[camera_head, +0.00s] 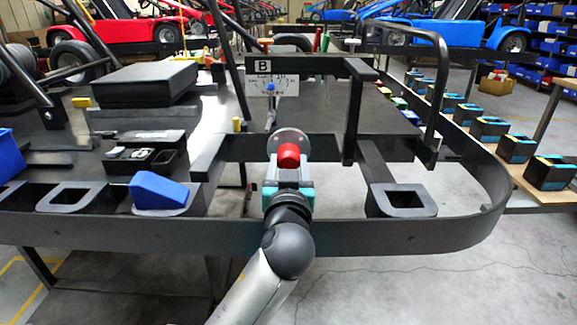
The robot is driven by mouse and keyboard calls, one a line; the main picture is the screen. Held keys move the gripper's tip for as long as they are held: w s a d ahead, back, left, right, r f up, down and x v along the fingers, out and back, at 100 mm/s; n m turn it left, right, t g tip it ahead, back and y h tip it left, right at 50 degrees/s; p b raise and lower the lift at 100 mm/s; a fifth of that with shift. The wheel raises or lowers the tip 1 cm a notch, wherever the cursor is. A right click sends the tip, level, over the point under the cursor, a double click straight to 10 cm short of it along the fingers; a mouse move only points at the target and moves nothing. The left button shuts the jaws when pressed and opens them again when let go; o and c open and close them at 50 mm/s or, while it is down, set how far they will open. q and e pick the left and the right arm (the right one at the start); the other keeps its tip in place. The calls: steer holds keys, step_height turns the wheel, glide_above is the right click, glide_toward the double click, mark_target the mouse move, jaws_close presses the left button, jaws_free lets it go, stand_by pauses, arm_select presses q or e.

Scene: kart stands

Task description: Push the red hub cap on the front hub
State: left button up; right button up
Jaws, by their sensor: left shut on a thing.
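The red hub cap (288,156) is a small red cylinder in the middle of the head view. My left gripper (288,172) is shut on it, with the arm coming up from the bottom edge. Directly behind the cap is the front hub, whose round grey flange (291,135) shows above and around it. The cap overlaps the lower part of the flange in this view. The hub's centre is hidden behind the cap, so I cannot tell whether the cap touches it or is seated. My right gripper is not in view.
A black curved rail (420,236) runs across the front, with an empty square holder (405,201) on the right. A blue block (157,191) sits in a left holder. A black upright post (353,110) and a board marked B (263,67) stand near the hub.

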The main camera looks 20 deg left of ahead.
arm_select(q)
steer(key=shift+w+a, duration=0.1)
steer(key=shift+w, duration=0.25)
steer(key=o, duration=1.4)
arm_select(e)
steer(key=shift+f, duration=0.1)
